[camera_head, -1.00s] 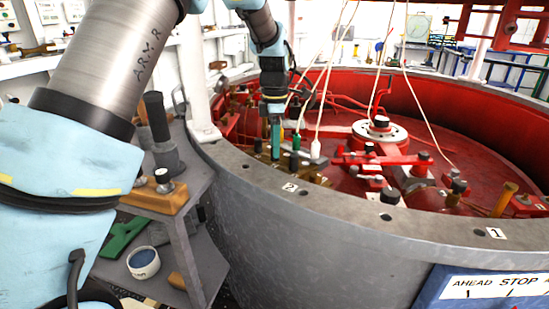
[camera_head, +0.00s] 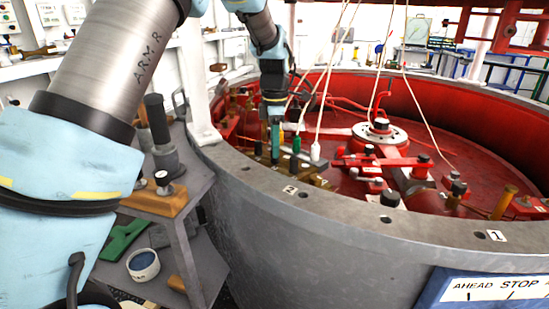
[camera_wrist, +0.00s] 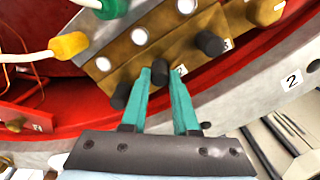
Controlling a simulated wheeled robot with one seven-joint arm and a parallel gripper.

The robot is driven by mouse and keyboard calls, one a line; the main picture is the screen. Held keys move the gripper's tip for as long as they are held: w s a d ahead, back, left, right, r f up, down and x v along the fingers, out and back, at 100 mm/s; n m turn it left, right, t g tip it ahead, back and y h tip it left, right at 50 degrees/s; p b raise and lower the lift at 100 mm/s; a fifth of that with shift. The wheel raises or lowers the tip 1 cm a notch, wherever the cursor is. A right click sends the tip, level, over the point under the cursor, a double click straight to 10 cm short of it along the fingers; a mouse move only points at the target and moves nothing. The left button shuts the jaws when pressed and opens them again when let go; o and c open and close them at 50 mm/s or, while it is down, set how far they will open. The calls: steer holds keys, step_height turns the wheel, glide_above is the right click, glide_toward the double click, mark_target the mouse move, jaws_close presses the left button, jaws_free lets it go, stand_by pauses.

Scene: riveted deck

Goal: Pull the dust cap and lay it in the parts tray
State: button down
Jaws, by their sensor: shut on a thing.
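My gripper (camera_head: 274,150) reaches down over the rim of the red drum to a brass block, and its teal fingers also show in the wrist view (camera_wrist: 163,75). The fingers are shut on a small dark dust cap (camera_wrist: 160,72) at the brass block (camera_wrist: 178,42). The cap is mostly hidden by the fingertips, so I cannot tell whether it is seated or free. Other black caps are on the block, one right of the fingers (camera_wrist: 210,43) and one left (camera_wrist: 120,95). A round white dish with a blue inside (camera_head: 143,264) is on the lower shelf; I cannot tell whether it is the parts tray.
Cables with a green plug (camera_wrist: 112,8) and a yellow plug (camera_wrist: 69,45) are close to my fingers. A white plug (camera_head: 316,151) hangs nearby. The grey drum rim (camera_head: 330,199) stands between the block and the shelves. A green piece (camera_head: 122,240) is beside the dish.

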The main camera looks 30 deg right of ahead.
steer(key=shift+r, duration=0.1)
steer(key=shift+r+p, duration=2)
